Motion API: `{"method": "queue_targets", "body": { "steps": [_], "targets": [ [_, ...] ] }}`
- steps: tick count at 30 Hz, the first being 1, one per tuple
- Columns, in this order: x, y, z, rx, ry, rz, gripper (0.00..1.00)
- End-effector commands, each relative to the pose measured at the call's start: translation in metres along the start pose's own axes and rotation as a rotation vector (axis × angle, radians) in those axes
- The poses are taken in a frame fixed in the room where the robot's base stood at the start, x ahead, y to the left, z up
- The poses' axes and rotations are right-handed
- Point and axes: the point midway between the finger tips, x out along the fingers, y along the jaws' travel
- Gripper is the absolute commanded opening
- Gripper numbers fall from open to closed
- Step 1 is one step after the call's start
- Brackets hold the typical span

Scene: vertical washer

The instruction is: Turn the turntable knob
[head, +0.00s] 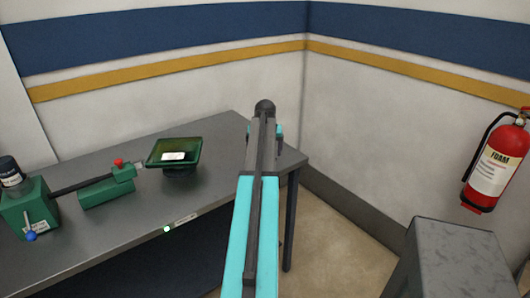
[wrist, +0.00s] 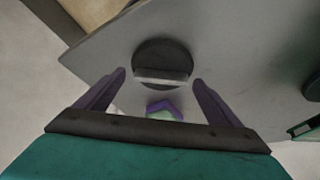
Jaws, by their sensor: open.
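A round dark knob (wrist: 160,51) with a pale raised bar across it sits on the grey tabletop in the wrist view; I take it to be the turntable knob. My gripper (wrist: 159,78) is open, with its two purple fingers spread left and right of the knob's lower part. I cannot tell whether either finger touches it. A small purple and mint-green shape (wrist: 164,110) shows between the fingers, below the knob. In the head view my teal and black arm reaches over the table's right end and hides the knob and most of the gripper.
A green square tray (head: 174,153) stands on the grey table (head: 213,135), left of my arm. A green device (head: 108,190) with a red knob and a green box (head: 30,208) are further left. A grey cabinet (head: 455,255) and a fire extinguisher (head: 497,160) are at right.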

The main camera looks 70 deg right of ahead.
Motion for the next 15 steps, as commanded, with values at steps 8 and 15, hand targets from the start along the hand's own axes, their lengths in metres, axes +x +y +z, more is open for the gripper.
{"method": "queue_targets", "body": {
  "steps": [8,15],
  "targets": [
    [-0.021,0.0,0.0,0.0,0.002,0.0,0.88],
    [-0.05,0.0,0.0,0.0,0.003,0.0,0.88]
  ]
}}
